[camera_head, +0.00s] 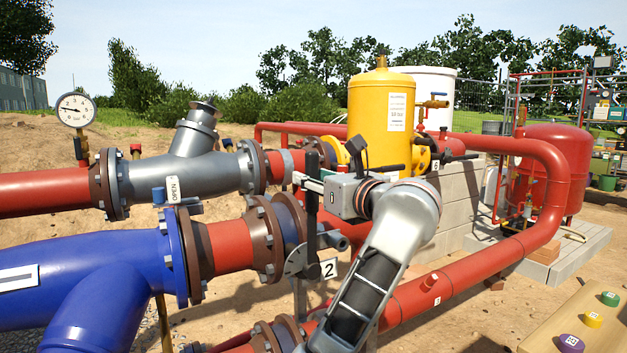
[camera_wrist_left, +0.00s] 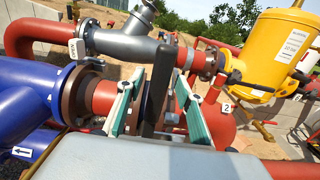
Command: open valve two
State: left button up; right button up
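Valve two sits on the red and blue pipe line, with a white tag marked 2 (camera_head: 328,268) beside it in the head view. Its dark lever (camera_head: 312,228) stands roughly upright; it also shows in the wrist view (camera_wrist_left: 158,85). My left gripper (camera_head: 309,184) reaches across from the right at the lever's upper part. In the wrist view its two green-padded fingers (camera_wrist_left: 157,105) stand apart, one on each side of the lever. Gaps show between the pads and the lever, so the gripper looks open. My right gripper is in neither view.
A grey pipe section (camera_head: 205,172) with an OPEN tag (camera_head: 173,190) in front runs behind the large blue pipe (camera_head: 90,275). A pressure gauge (camera_head: 76,110) stands at left. A yellow tank (camera_head: 381,120) is behind my gripper. A red pipe (camera_head: 470,290) crosses at lower right.

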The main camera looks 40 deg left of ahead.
pick_arm(q)
jog(key=shift+w+a, duration=0.25)
jog(key=shift+a, duration=0.35)
grip_shut()
